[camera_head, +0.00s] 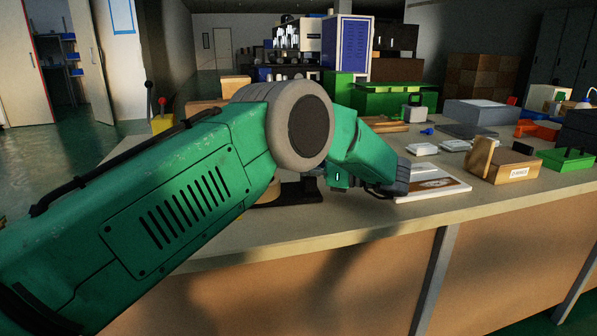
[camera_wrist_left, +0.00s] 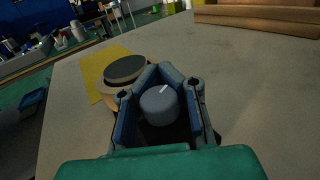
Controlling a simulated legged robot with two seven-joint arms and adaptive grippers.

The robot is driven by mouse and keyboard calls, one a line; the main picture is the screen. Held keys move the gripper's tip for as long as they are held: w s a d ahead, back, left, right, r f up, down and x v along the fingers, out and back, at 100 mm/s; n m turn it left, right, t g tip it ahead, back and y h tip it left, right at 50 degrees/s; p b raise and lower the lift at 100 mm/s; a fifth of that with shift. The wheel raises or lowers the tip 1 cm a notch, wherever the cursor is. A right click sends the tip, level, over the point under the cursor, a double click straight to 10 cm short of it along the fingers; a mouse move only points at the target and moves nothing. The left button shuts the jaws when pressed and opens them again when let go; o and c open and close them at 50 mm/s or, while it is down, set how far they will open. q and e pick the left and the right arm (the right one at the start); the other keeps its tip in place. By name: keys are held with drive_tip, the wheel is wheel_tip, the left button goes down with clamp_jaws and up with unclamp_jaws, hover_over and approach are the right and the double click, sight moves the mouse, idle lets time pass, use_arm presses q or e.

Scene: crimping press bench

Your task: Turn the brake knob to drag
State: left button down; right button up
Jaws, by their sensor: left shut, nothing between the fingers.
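A round blue-grey knob with a white pointer mark (camera_wrist_left: 158,106) shows in the left wrist view, framed by the fingers of my left gripper (camera_wrist_left: 161,70). The fingers run along both sides of the knob in the picture and come together at their tips beyond it. The gripper is shut with nothing held, and I cannot tell whether it touches the knob. In the head view my left arm covers this area, so the knob is hidden there. My right gripper is in neither view.
A wooden round piece with a dark top (camera_wrist_left: 125,68) stands close left of the gripper, by a yellow mat (camera_wrist_left: 92,80). In the head view a white-edged board (camera_head: 450,187), a wooden block (camera_head: 500,162) and a green tray (camera_head: 568,159) lie right. The bench front (camera_head: 330,238) is clear.

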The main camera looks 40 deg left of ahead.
use_arm(q)
drive_tip(key=shift+d+f+n+g+h+b, duration=0.1)
drive_tip(key=shift+n+g+h+b, duration=0.25)
drive_tip(key=shift+n+g, duration=0.4)
drive_tip(key=shift+s+g, duration=0.15)
drive_tip(key=shift+g, duration=0.3)
drive_tip(key=c, duration=1.6)
unclamp_jaws()
wheel_tip(320, 180, up, 10)
